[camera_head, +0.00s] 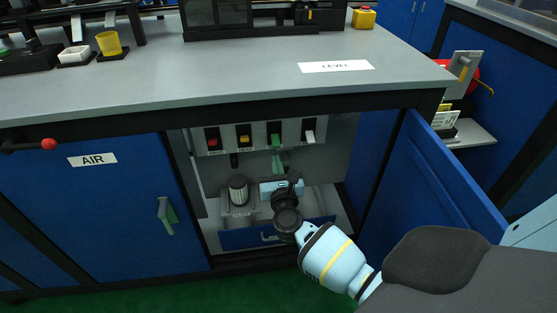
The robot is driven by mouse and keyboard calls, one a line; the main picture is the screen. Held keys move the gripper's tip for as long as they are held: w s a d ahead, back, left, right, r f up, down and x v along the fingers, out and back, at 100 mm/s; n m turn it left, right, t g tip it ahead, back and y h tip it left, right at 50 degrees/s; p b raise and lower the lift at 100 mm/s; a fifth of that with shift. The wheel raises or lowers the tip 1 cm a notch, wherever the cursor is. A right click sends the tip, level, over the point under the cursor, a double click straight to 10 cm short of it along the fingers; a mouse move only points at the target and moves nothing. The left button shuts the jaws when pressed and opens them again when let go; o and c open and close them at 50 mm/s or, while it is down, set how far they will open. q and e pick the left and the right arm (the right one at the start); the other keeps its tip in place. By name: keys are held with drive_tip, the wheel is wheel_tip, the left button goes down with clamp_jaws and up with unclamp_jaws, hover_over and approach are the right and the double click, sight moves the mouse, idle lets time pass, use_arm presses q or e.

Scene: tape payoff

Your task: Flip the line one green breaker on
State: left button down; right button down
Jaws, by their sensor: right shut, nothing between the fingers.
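Inside the open cabinet, a row of breakers hangs on the back panel under the worktop. The green breaker (275,141) is third from the left, between a yellow breaker (244,140) and a white breaker (310,136). I cannot tell its lever position at this size. My right gripper (278,163) reaches into the cabinet from the lower right, its fingers pointing up just below the green breaker. It is shut and empty; whether it touches the breaker is unclear. My left gripper is not in view.
A red breaker (212,142) is at the row's left end. The open blue door (430,190) bounds the right side. The worktop edge (230,109) overhangs the opening.

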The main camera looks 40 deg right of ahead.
sight(276, 141)
wheel_tip(276, 141, up, 4)
drive_tip(key=shift+f+p, duration=0.1)
drive_tip(key=shift+p, duration=0.9)
drive_tip(key=shift+s, duration=0.1)
